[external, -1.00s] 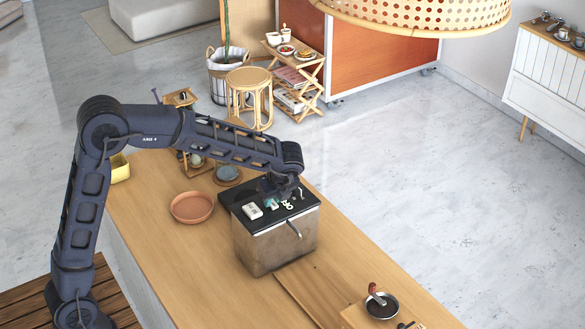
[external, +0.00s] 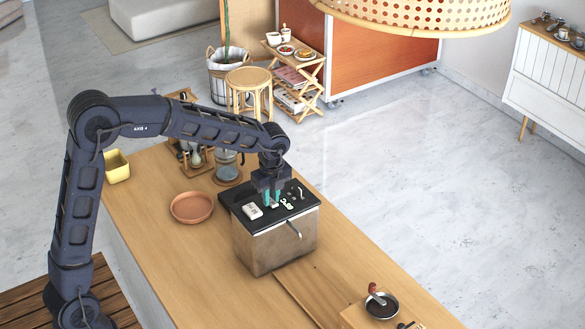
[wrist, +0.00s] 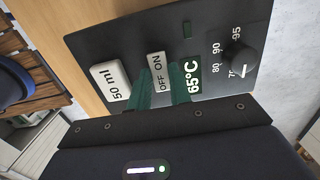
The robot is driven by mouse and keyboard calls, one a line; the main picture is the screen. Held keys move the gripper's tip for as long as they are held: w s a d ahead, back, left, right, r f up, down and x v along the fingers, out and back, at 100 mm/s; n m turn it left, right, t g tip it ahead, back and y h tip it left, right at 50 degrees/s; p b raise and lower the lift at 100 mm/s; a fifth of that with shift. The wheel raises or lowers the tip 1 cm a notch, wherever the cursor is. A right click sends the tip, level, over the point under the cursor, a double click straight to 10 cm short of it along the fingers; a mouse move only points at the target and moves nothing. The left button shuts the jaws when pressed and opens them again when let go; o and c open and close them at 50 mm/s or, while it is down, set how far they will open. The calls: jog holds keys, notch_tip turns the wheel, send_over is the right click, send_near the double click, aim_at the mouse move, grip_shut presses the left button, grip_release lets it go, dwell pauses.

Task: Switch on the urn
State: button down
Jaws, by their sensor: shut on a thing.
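The urn (external: 275,247) is a metal box with a black top panel, standing on the wooden counter. In the wrist view its panel (wrist: 215,50) carries a small white switch (wrist: 157,66) marked OFF and ON. My gripper (external: 271,199) points down onto the panel. In the wrist view its two teal fingers (wrist: 162,88) are on either side of the switch, shut on it; they partly hide its lower end. Beside it are a display (wrist: 193,77) reading 65°C, a white 50 ml button (wrist: 111,81) and a black knob (wrist: 240,57) with temperature marks.
A terracotta bowl (external: 192,207) stands left of the urn, with a glass vessel (external: 228,168) behind. A yellow container (external: 117,167) is at the counter's far left. A pan-like dish with a red-brown handle (external: 381,305) is at the front right. The counter left of the urn is mostly clear.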

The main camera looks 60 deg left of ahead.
aim_at(272, 202)
jog(key=c, duration=1.3)
grip_release()
jog(key=shift+r, duration=0.1)
jog(key=r, duration=1)
jog(key=shift+d+r, duration=0.3)
jog(key=shift+d, duration=0.05)
